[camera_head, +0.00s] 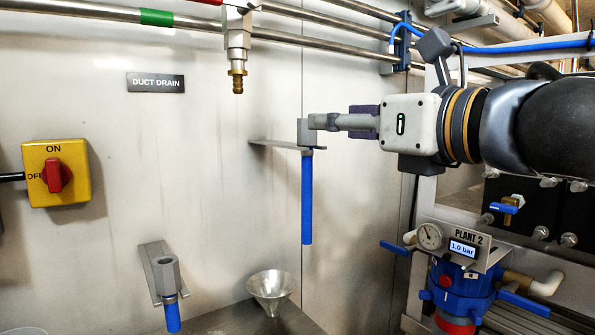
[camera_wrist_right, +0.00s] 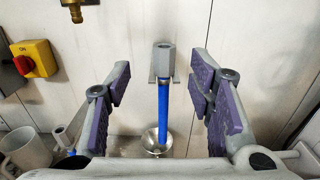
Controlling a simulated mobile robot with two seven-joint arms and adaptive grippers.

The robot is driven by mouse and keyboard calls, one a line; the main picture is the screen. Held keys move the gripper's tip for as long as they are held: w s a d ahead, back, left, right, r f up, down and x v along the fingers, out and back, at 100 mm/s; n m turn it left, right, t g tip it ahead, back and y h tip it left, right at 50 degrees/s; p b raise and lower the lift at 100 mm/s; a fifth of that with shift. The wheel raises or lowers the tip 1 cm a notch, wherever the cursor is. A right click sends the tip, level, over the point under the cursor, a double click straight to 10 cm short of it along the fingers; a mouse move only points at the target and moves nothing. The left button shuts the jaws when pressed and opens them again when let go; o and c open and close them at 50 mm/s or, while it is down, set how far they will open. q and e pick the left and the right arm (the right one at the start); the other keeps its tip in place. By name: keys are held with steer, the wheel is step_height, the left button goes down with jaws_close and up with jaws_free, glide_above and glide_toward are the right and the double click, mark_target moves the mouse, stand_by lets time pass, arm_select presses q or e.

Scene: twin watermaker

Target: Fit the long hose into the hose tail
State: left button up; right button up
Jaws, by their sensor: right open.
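The long blue hose (camera_head: 307,200) hangs upright from a grey hex fitting (camera_head: 305,132) held at a wall bracket (camera_head: 270,144). The brass hose tail (camera_head: 238,82) points down from a grey fitting on the pipes, up and left of the hose. My right gripper (camera_head: 318,122) reaches in from the right at the height of the hex fitting. In the right wrist view its purple-padded fingers (camera_wrist_right: 160,76) are wide apart and empty. The long hose (camera_wrist_right: 163,105) shows between them, its fitting farther up; contact is not visible. My left gripper is not in view.
A shorter blue hose (camera_head: 172,316) hangs in a lower-left bracket (camera_head: 152,272). A metal funnel (camera_head: 271,290) stands below the long hose. A yellow switch (camera_head: 57,172) is on the left wall. Plant 2's blue housing (camera_head: 462,290) stands at lower right. Open space lies below the hose tail.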

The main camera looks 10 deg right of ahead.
mark_target(306, 127)
steer(key=x, duration=0.6)
steer(key=f+x, duration=0.1)
steer(key=x, duration=0.2)
steer(key=shift+w+d, duration=0.1)
steer(key=shift+d, duration=0.15)
steer(key=shift+r, duration=0.1)
jaws_close()
